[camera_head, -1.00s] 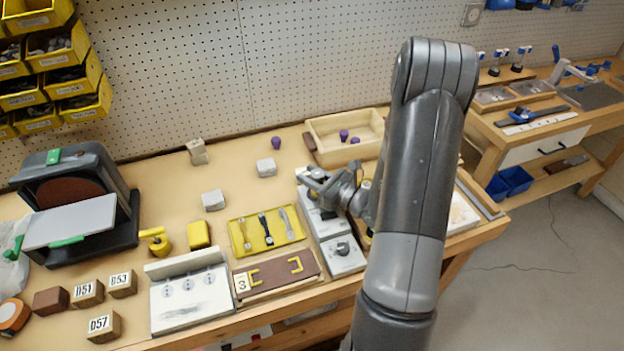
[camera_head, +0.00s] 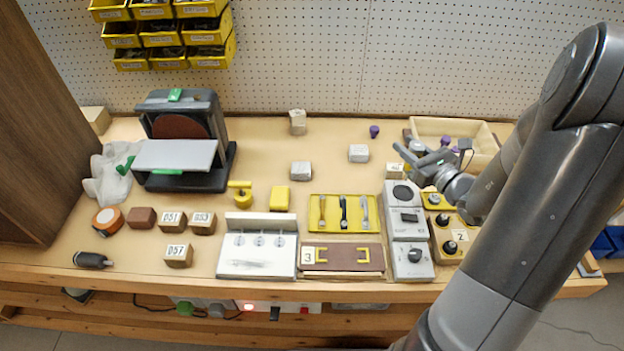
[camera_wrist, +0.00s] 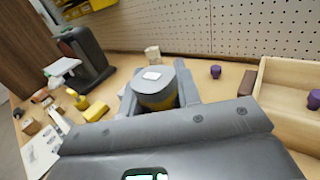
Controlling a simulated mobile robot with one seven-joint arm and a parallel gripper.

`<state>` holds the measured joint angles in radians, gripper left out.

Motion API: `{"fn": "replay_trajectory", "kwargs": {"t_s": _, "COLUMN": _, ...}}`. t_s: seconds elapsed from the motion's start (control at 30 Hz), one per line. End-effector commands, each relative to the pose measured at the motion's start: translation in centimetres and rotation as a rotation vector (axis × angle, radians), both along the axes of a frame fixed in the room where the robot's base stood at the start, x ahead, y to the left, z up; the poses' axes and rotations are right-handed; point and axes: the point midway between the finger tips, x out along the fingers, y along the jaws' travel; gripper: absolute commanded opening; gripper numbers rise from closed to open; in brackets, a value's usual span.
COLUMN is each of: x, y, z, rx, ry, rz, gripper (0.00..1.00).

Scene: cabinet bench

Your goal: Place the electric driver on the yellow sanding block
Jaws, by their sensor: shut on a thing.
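My gripper (camera_head: 420,157) is over the right part of the bench, beyond the grey switch panels. In the wrist view its jaws are shut on a grey-and-yellow thing (camera_wrist: 155,90) with a flat grey end and a white patch, which seems to be the electric driver. Its lower part is hidden by the jaws. The yellow sanding block (camera_head: 280,198) lies on the bench left of the yellow tool tray, well away from my gripper; nothing rests on it. It also shows at the left of the wrist view (camera_wrist: 97,111).
A yellow object with a side bar (camera_head: 240,194) stands just left of the block. The yellow tool tray (camera_head: 317,228), white plate (camera_head: 257,268), disc sander (camera_head: 185,145) and wooden box (camera_head: 455,127) stand around.

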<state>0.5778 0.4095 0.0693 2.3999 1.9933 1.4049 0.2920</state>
Motion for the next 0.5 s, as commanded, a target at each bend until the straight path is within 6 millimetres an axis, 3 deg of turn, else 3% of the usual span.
{"fn": "replay_trajectory", "kwargs": {"t_s": 0.17, "x": 0.7, "y": 4.6, "z": 0.9, "rx": 0.005, "ry": -0.013, "rz": 0.15, "gripper": 0.0}}
{"fn": "replay_trajectory", "kwargs": {"t_s": 0.4, "x": 0.3, "y": 14.6, "z": 2.6, "rx": 0.009, "ry": -0.018, "rz": 0.484, "gripper": 0.0}}
{"fn": "replay_trajectory", "kwargs": {"t_s": 0.5, "x": -0.4, "y": 17.9, "z": 3.1, "rx": 0.006, "ry": -0.014, "rz": 0.601, "gripper": 0.0}}
